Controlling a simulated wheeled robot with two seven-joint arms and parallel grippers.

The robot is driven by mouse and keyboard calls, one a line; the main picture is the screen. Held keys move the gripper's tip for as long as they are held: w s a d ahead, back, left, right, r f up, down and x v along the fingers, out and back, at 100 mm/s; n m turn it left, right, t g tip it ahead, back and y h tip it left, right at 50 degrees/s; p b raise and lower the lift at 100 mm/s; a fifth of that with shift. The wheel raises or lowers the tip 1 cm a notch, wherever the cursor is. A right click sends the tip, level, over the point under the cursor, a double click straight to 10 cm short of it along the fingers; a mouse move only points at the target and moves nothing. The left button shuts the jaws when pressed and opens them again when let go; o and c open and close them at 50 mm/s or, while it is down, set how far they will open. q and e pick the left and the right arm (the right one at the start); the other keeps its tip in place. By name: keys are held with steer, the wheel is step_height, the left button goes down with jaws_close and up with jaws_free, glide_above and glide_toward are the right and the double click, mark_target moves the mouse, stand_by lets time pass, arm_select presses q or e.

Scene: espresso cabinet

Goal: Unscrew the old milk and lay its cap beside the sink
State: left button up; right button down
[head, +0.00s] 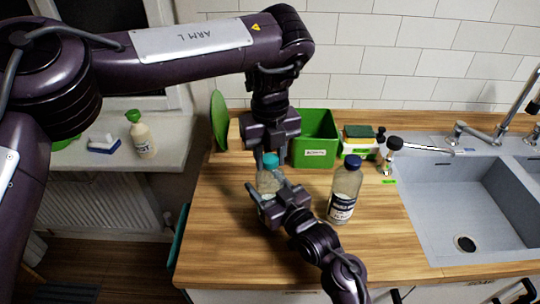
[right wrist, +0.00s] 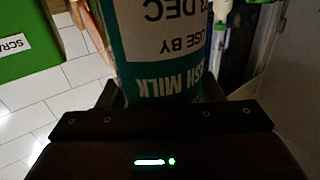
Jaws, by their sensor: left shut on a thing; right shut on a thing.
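The milk bottle with a teal cap (head: 270,160) stands on the wooden counter between my two grippers. Its body (head: 266,183) is partly hidden in the head view. In the right wrist view its green and white label (right wrist: 165,45) reads "USE BY" and "MILK" upside down. My right gripper (head: 267,193) is shut around the bottle's body from the front. My left gripper (head: 269,155) points down from above and is shut on the teal cap. The cap sits at the bottle's top; I cannot tell whether it is loose. The grey sink (head: 425,205) is at the right.
A second bottle with a dark blue cap (head: 345,190) stands close right of my right gripper. A green bin (head: 315,138) and a sponge holder (head: 358,148) are behind. A brush (head: 393,145) lies near the sink's left edge. Counter left of the sink is bare in front.

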mark_target(270, 158)
arm_select(q)
steer(key=shift+r, duration=0.15)
steer(key=shift+r, duration=0.95)
steer(key=shift+r, duration=0.1)
steer(key=shift+r, duration=1.9)
arm_select(e)
steer(key=shift+c, duration=1.5)
jaws_free()
